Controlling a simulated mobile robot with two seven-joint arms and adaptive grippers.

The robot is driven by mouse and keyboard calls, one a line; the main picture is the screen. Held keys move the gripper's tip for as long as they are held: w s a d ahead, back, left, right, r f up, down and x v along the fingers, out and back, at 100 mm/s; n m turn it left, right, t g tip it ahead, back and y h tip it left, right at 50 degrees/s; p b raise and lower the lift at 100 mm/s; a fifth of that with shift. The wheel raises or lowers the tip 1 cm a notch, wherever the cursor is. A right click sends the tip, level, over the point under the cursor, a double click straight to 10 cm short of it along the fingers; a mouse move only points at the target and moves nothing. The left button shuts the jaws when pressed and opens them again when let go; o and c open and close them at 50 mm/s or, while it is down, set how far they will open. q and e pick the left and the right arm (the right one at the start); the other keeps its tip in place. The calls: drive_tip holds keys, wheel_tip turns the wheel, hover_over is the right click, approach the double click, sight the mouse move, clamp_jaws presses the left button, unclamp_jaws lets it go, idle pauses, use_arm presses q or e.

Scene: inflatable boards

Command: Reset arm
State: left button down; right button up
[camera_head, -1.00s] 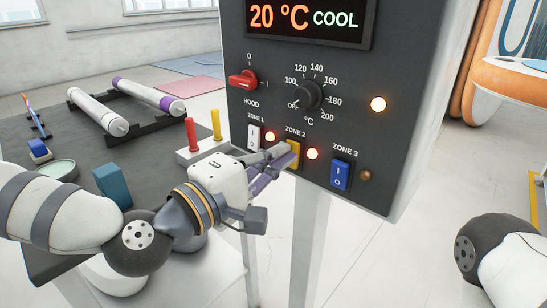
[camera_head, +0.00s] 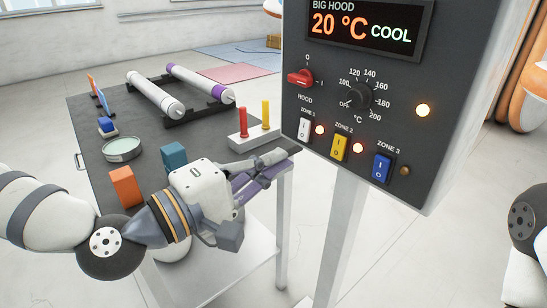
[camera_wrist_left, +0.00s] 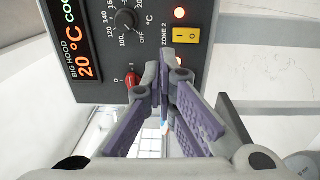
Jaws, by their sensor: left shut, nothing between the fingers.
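My left gripper (camera_head: 276,164) is shut and empty, left of and apart from the control box (camera_head: 310,185), at about the height of its switches. In the left wrist view the shut purple-padded fingers (camera_wrist_left: 163,88) show in front of the box. The box has a white Zone 1 switch (camera_head: 304,129), a yellow Zone 2 switch (camera_head: 340,147) and a blue Zone 3 switch (camera_head: 382,167). Lamps beside Zones 1 and 2 glow; the one by Zone 3 is dark. The display (camera_head: 365,28) reads 20 °C COOL. My right arm shows at the right edge; its gripper is out of view.
The dark table (camera_head: 90,150) behind my left arm holds two rollers (camera_head: 155,94), a block with red and yellow handles (camera_head: 248,138), an orange block (camera_head: 125,186), a teal block (camera_head: 174,156) and a round dish (camera_head: 121,149). A red knob (camera_head: 300,77) and dial (camera_head: 358,96) are on the box.

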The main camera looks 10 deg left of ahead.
use_arm(q)
drive_tip(key=s+d+f+m+g+y, duration=0.15)
drive_tip(key=s+f+g, duration=0.45)
drive_tip(key=f, duration=0.6)
drive_tip(key=s+d+f+m+g+y, duration=0.1)
drive_tip(key=s+f+m+g+y, duration=0.15)
drive_tip(key=s+f, duration=0.75)
drive_tip(key=s+a+f+m+g+y, duration=0.6)
drive_tip(key=s+a+f+g+y, duration=0.1)
drive_tip(key=s+a+f, duration=0.8)
drive_tip(key=shift+s+a+f+g, duration=0.4)
drive_tip(key=shift+s+a+g, duration=0.15)
drive_tip(key=shift+s+a, duration=0.3)
